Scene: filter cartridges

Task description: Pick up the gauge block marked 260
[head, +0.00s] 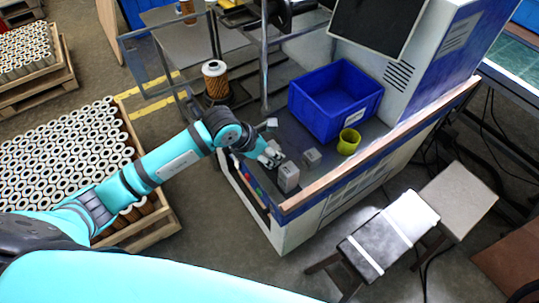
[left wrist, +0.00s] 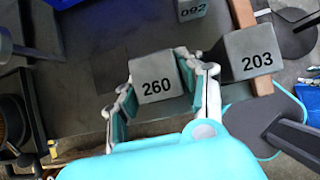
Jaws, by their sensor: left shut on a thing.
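The gauge block marked 260 (left wrist: 156,82) is a grey block with black digits, seen in the left wrist view between the two fingers of my left gripper (left wrist: 160,98). The fingers are closed on its sides. In the head view my left gripper (head: 271,156) is low over the dark worktop, and its fingers largely hide the block. A grey block marked 203 (left wrist: 254,52) stands close by on the right in the left wrist view. A block marked 092 (left wrist: 191,9) is at the top edge. My right gripper is not in view.
In the head view a tall grey block (head: 288,177) and a shorter one (head: 312,157) stand near the gripper. A small block (head: 272,122) lies behind it. A wooden edge (head: 350,166) borders the worktop.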

